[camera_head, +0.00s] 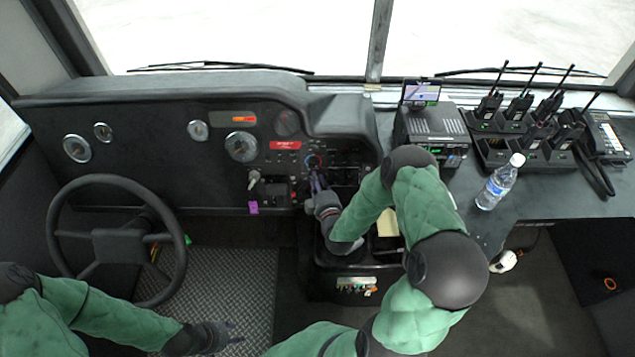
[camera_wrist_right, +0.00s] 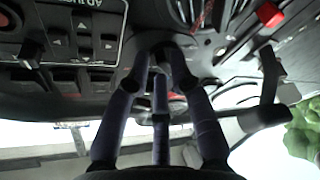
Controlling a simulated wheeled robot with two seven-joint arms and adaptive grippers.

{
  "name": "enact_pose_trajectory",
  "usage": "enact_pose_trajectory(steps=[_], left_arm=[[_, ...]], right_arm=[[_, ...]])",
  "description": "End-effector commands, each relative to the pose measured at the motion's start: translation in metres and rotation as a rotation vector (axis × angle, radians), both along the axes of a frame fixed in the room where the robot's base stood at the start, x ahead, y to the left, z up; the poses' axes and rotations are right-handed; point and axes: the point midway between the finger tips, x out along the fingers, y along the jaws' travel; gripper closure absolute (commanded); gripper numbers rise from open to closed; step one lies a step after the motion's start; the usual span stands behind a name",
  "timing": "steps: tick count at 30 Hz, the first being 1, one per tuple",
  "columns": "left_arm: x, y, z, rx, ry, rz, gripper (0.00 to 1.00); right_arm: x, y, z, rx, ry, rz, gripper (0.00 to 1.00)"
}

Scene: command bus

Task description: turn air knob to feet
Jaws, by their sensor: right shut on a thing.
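The air knob (camera_head: 312,159), a small dial with red and blue around it, sits on the dashboard right of the red display. My right gripper (camera_head: 316,174) reaches up to it from below and covers part of it. In the right wrist view my right gripper (camera_wrist_right: 162,52) has its fingers closed together on the dark knob at the panel; the knob's pointer and markings are hidden there. My left gripper (camera_head: 234,333) is low over the floor, right of the steering wheel, with its fingers apart and empty, away from the dashboard.
The steering wheel (camera_head: 118,241) stands at the left. A purple tag (camera_head: 253,207) hangs below the panel. A water bottle (camera_head: 500,182) and several radios in chargers (camera_head: 525,150) stand on the right counter, beyond my right arm. Rocker switches (camera_wrist_right: 68,80) lie close to the knob.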

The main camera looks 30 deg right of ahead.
Motion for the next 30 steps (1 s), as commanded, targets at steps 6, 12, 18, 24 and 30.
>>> enact_pose_trajectory(steps=[6,12,18,24,30], left_arm=[[0.0,0.0,0.0026,0.0,0.0,0.0,0.6],[0.0,0.0,0.0039,0.0,0.0,0.0,0.6],[0.0001,0.0,0.0047,0.0,0.0,0.0,0.6],[0.0,0.0,0.0049,0.0,0.0,0.0,0.6],[0.0,0.0,0.0048,0.0,0.0,0.0,0.6]], right_arm=[[0.0072,0.0001,0.0124,-0.154,0.063,0.07,1.0],[0.0073,0.0005,0.0121,-0.251,0.126,0.111,1.0],[0.0071,0.0015,0.0109,-0.31,0.166,0.139,1.0],[0.0067,0.0021,0.0101,-0.335,0.183,0.151,1.0],[0.0062,0.0028,0.009,-0.338,0.188,0.153,1.0]])
